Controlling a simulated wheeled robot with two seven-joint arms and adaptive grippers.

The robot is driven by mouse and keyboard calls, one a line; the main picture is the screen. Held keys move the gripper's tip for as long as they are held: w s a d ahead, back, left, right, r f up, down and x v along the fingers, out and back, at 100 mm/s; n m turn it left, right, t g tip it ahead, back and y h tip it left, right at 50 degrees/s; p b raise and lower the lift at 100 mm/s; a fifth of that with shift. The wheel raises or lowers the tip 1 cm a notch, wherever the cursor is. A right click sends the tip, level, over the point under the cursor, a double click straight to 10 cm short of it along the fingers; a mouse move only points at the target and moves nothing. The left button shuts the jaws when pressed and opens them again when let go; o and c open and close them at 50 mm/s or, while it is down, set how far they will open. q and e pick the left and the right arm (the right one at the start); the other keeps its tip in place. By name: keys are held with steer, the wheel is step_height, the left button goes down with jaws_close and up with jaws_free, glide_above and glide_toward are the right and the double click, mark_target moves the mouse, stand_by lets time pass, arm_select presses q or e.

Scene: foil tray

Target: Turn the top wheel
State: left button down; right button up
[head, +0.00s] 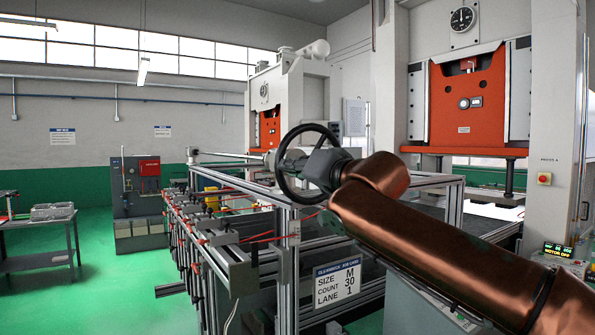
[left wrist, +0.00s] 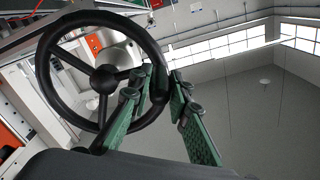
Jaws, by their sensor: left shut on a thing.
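The black top wheel (head: 279,175) has a round rim and stands on the front of the metal frame, in the middle of the head view. In the left wrist view the wheel (left wrist: 103,79) shows its hub and spokes at the upper left. My left gripper (head: 295,163) is at the wheel, and its dark body hides part of the rim in the head view. In the left wrist view my left gripper (left wrist: 161,85) has its green fingers on both sides of the rim's right part, shut on it. My right gripper is not in view.
The aluminium frame (head: 290,260) carries a lane sign (head: 337,283) below the wheel. Orange-fronted presses (head: 467,95) stand behind. A side table (head: 38,225) stands at the far left. The green floor (head: 130,290) at the left is mostly clear.

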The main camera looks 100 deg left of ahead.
arm_select(q)
steer(key=c, duration=1.8)
jaws_free()
steer(key=v, duration=1.2)
